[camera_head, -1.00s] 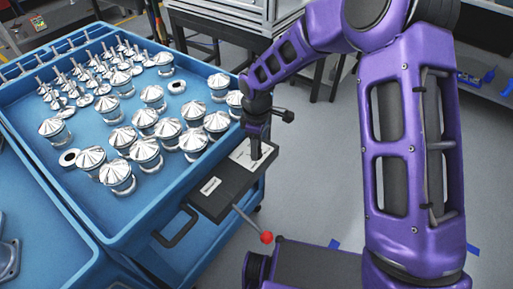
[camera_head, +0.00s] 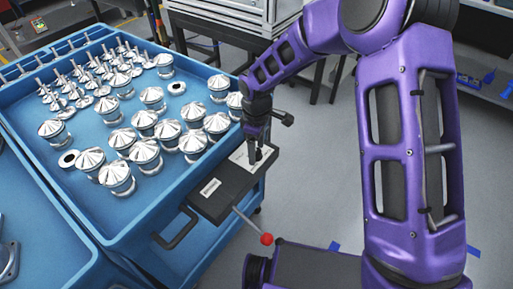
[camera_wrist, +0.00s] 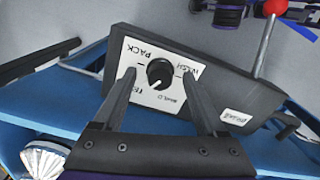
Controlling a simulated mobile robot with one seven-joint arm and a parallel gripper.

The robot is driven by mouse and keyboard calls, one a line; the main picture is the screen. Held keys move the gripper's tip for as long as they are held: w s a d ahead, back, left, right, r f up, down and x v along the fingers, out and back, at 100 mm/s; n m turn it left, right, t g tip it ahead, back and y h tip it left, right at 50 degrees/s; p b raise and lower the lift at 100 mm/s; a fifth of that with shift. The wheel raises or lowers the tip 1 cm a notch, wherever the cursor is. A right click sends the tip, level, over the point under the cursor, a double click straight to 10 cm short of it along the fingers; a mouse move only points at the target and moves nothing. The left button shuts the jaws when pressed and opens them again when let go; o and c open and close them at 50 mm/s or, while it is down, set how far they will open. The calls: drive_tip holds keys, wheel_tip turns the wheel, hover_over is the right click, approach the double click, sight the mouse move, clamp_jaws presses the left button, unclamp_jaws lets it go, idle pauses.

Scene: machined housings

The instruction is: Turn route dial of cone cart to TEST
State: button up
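The route dial (camera_wrist: 159,73) is a round black knob on a white label plate (camera_wrist: 146,98) on the cone cart's dark control box (camera_wrist: 240,98). In the wrist view the plate shows PACK, WASH, what looks like WELD, and a partly covered word starting TES. I cannot tell for sure which word the dial's mark faces. My gripper (camera_wrist: 159,77) is open, with one finger on each side of the dial and visible gaps to it. In the head view my gripper (camera_head: 256,160) is over the plate (camera_head: 241,154) and hides the dial.
The blue cone cart (camera_head: 150,220) holds several shiny metal cone parts (camera_head: 145,153). A lever with a red ball (camera_head: 266,239) sticks out of the box; the ball also shows in the wrist view (camera_wrist: 274,7). A cart handle (camera_head: 178,232) is left of the box.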

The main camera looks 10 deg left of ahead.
sight(257, 150)
wheel_tip(257, 150, up, 17)
drive_tip(key=p, duration=0.2)
drive_tip(key=shift+r+p, duration=0.2)
drive_tip(key=shift+p, duration=0.1)
idle(0.5)
